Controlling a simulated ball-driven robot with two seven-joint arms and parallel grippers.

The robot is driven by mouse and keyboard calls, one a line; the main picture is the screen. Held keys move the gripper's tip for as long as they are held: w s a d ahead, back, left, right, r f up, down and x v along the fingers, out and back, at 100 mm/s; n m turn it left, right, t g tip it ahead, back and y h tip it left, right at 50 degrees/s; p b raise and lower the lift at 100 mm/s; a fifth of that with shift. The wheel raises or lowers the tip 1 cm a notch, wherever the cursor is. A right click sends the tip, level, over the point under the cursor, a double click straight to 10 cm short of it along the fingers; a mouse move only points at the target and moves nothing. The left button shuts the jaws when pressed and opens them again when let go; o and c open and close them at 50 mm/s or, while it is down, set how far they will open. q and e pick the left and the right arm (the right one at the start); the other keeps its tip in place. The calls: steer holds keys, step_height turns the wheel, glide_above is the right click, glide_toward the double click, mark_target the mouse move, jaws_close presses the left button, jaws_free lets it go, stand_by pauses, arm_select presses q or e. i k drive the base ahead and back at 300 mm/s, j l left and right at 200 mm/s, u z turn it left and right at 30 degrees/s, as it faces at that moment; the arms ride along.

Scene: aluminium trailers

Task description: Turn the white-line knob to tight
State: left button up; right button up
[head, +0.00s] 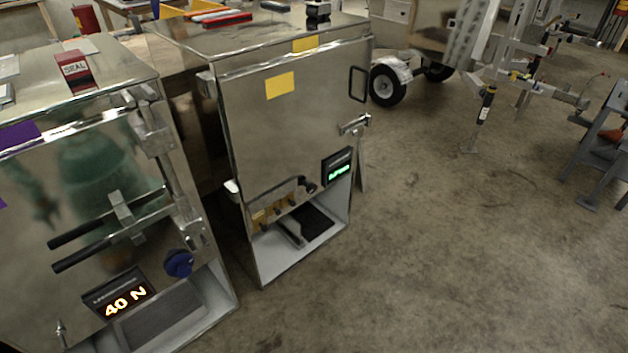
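Two steel cabinets stand at the left in the head view. The near cabinet (75,185) has a blue knob (179,263) on its lower front, right of an orange "40 N" display (117,293). The far cabinet (290,130) has a small dark knob (307,185) beside a green-lit display (338,167), whose text is too small to read. I cannot make out a white line on either knob, so I cannot tell which is the white-line knob or how it is turned. Neither of my grippers is in view.
Black-gripped handles (100,242) stick out from the near cabinet. Brass fittings (272,210) sit above the far cabinet's open recess (300,235). A red "SEAL" box (75,69) stands on top of the near cabinet.

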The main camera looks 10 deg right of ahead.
mark_target(311, 188)
steer(key=i+l, duration=0.2)
steer(key=l, duration=0.15)
steer(key=i+l+u, duration=0.1)
steer(key=i+l, duration=0.25)
steer(key=l, duration=0.3)
steer(key=i+l+u, duration=0.15)
steer(key=l, duration=0.2)
steer(key=i+l, duration=0.2)
steer(key=l, duration=0.15)
steer(key=i+l+u, duration=0.1)
steer(key=l, duration=0.25)
steer(key=i+l, duration=0.2)
steer(key=l, duration=0.2)
steer(key=i+l+u, duration=0.1)
steer(key=l, duration=0.25)
